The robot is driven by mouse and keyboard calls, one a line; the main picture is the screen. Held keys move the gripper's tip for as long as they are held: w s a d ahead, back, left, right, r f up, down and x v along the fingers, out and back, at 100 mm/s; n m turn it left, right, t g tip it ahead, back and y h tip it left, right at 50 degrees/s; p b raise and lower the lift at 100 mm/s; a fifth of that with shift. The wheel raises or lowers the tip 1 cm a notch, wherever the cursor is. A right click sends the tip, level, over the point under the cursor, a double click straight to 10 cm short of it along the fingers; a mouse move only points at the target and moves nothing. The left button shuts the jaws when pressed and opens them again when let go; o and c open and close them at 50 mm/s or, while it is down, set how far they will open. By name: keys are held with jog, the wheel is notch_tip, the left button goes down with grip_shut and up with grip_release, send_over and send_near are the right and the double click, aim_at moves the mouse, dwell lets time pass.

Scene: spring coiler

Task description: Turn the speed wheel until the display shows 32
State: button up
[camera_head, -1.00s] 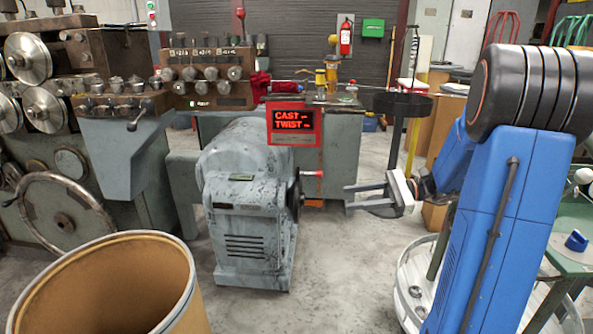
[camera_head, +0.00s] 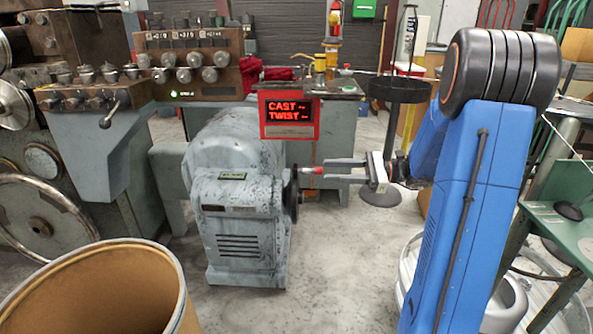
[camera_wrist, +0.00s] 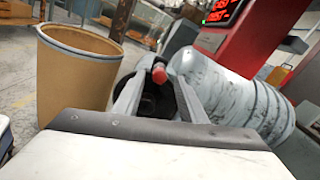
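The speed wheel (camera_head: 294,195) is a dark wheel, seen nearly edge-on, on the right side of the grey machine housing. Its red-tipped handle (camera_head: 312,170) points right; the red tip (camera_wrist: 160,75) also shows in the wrist view. My gripper (camera_head: 322,172) is open, with its fingertips at the handle. In the wrist view my gripper (camera_wrist: 162,85) has the red tip between its spread fingers, and I cannot tell whether they touch it. The red-framed display (camera_head: 290,116) reads CAST and TWIST; the small characters beside them are unreadable.
An open brown drum (camera_head: 105,290) stands at the front left. A control panel (camera_head: 193,65) with several knobs and a small green readout is behind. A dark round stand (camera_head: 400,90) is behind my arm. A green table (camera_head: 560,225) is at right.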

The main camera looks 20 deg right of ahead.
aim_at(298, 170)
jog(key=x, duration=1.1)
jog(key=shift+a, duration=0.2)
grip_shut()
jog(key=shift+w, duration=0.1)
